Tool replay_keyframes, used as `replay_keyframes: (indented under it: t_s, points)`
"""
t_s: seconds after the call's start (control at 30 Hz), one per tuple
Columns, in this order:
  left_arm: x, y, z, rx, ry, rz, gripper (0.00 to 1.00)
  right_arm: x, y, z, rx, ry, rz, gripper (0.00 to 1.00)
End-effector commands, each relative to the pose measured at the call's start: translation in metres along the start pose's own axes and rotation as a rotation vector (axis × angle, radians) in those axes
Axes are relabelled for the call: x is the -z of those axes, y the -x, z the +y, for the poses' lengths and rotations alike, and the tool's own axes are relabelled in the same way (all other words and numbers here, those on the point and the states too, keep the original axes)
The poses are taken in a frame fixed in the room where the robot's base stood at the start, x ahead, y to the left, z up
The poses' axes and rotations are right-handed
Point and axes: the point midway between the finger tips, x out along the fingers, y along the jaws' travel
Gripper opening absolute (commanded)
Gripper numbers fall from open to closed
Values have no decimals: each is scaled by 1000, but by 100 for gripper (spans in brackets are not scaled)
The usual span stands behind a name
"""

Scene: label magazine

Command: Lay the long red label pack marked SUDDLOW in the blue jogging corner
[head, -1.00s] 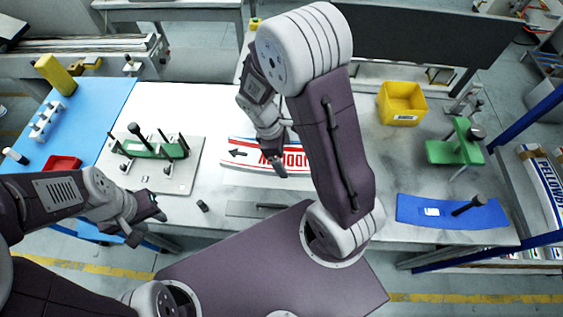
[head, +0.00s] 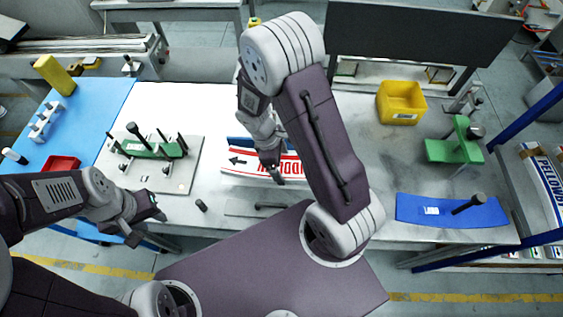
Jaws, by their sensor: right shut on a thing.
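The long red and white label pack (head: 237,161) is in the middle of the head view, its large red letters upside down and partly covered by my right arm. My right gripper (head: 275,178) is shut on the pack near its front edge. A blue strip (head: 238,143) shows along the pack's far side; I cannot tell whether it is part of the jogging corner. A flat blue piece (head: 415,209) with a white tag and black knob lies at the right front of the bench. My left gripper (head: 146,226) is open and empty at the left front.
A green fixture (head: 150,150) with black posts stands on a plate at the left. A green stand (head: 450,151) and a yellow bin (head: 402,100) are at the right. A red tray (head: 62,163) is at far left. The bench between bin and blue piece is clear.

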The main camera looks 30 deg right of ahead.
Motion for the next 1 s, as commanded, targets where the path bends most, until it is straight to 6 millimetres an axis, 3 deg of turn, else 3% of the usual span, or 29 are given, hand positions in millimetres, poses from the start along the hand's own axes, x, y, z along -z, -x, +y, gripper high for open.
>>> replay_keyframes:
  t_s: [0.23,0.27,0.3,0.57,0.63,1.0]
  points:
    - [0,-3,0,0,0,0,36,1,-4,0,-1,0,0,15]
    - [0,-3,0,0,0,0,36,1,-5,0,0,0,0,94]
    - [0,-3,0,0,0,0,36,1,-4,0,0,0,0,100]
    - [0,0,0,0,0,0,36,0,0,0,-1,0,1,100]
    - [1,9,0,0,0,0,36,-3,12,0,-2,-2,2,100]
    - [0,4,0,0,0,0,36,-1,100,1,-6,-1,6,100]
